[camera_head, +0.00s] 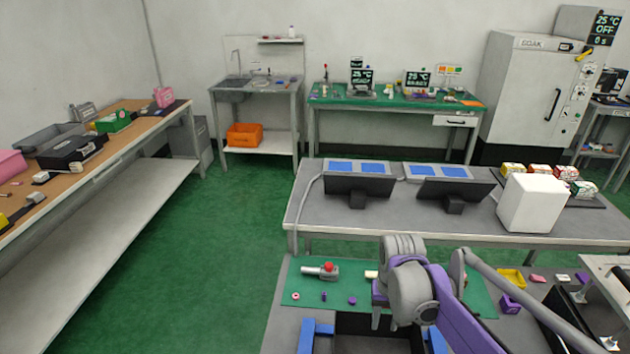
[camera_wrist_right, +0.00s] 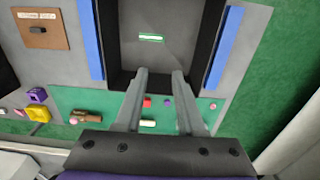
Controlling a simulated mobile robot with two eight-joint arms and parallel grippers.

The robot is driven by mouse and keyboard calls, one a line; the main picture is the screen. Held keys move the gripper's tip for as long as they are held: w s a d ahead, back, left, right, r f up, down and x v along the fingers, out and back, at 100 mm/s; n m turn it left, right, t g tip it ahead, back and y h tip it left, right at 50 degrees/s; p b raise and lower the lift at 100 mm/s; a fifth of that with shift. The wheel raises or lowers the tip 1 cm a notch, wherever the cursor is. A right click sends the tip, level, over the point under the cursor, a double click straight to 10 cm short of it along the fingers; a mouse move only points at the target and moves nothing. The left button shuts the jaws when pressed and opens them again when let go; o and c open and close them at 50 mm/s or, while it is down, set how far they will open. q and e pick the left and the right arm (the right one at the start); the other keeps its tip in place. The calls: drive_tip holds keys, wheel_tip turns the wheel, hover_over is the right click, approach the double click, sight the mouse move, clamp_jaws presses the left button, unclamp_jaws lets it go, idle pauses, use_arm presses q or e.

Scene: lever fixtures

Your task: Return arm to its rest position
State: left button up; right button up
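My right arm (camera_head: 412,290) reaches in from the right over the near table and is bent at the wrist. My right gripper (camera_head: 377,312) points down above the near table; in the wrist view its two fingers (camera_wrist_right: 158,82) are apart with nothing between them. A grey lever fixture with a red knob (camera_head: 328,267) lies on the green mat (camera_head: 300,283), left of the gripper and apart from it. My left gripper is not in view.
A dark open box (camera_wrist_right: 113,45) between blue rails (camera_wrist_right: 226,45) lies below the gripper. Small parts, including a purple one (camera_head: 351,300) and a pink ring (camera_head: 295,296), lie on the mat. A grey table with two monitors (camera_head: 360,185) stands behind. Green floor (camera_head: 235,240) is clear at left.

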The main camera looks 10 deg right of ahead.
drive_tip(key=s+a+f+n+t, duration=0.1)
drive_tip(key=s+a+t, duration=0.1)
drive_tip(key=s, duration=0.6)
drive_tip(key=s+a+f+n+t, duration=0.1)
drive_tip(key=s+a+t, duration=0.1)
drive_tip(key=s, duration=0.6)
drive_tip(key=shift+a+n+t, duration=0.2)
drive_tip(key=shift+n+t, duration=0.1)
drive_tip(key=shift+t, duration=0.4)
